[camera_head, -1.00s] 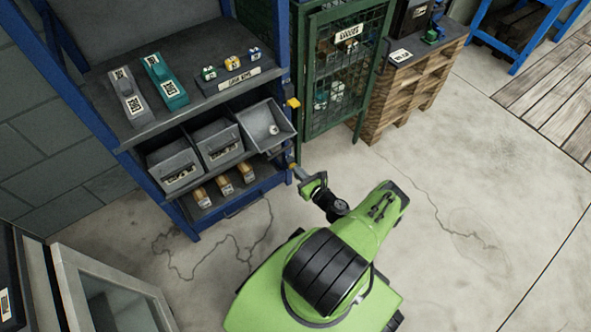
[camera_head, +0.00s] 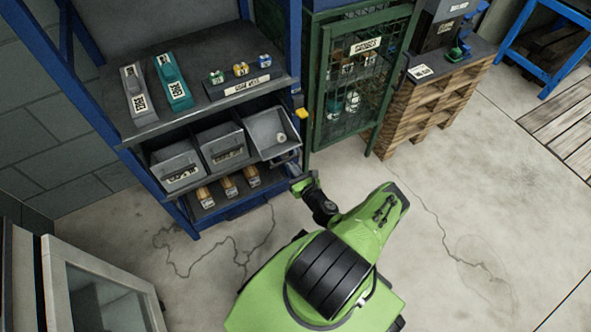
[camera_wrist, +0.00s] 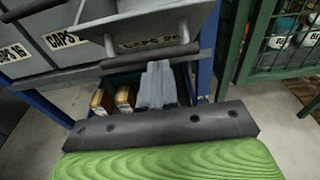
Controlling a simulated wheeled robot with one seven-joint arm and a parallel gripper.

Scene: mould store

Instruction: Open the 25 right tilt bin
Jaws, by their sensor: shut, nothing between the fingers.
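The right tilt bin (camera_head: 268,146) is the grey bin at the right end of the row on the blue rack. It leans outward with its mouth open and a small pale item inside. Its label and bar handle (camera_wrist: 150,36) show in the wrist view; the label's number is hard to read. My gripper (camera_wrist: 157,78) is shut and empty, its fingers just below the bin's front and the dark rail. I cannot tell whether they touch. In the head view my gripper (camera_head: 288,166) is partly hidden at the bin's lower front.
Two other grey bins, the middle (camera_head: 222,146) and left (camera_head: 177,166), sit upright beside it. Brown-fronted boxes (camera_head: 228,187) stand on the shelf below. A green mesh cabinet (camera_head: 360,80) stands close to the right. The concrete floor (camera_head: 440,190) at right is clear.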

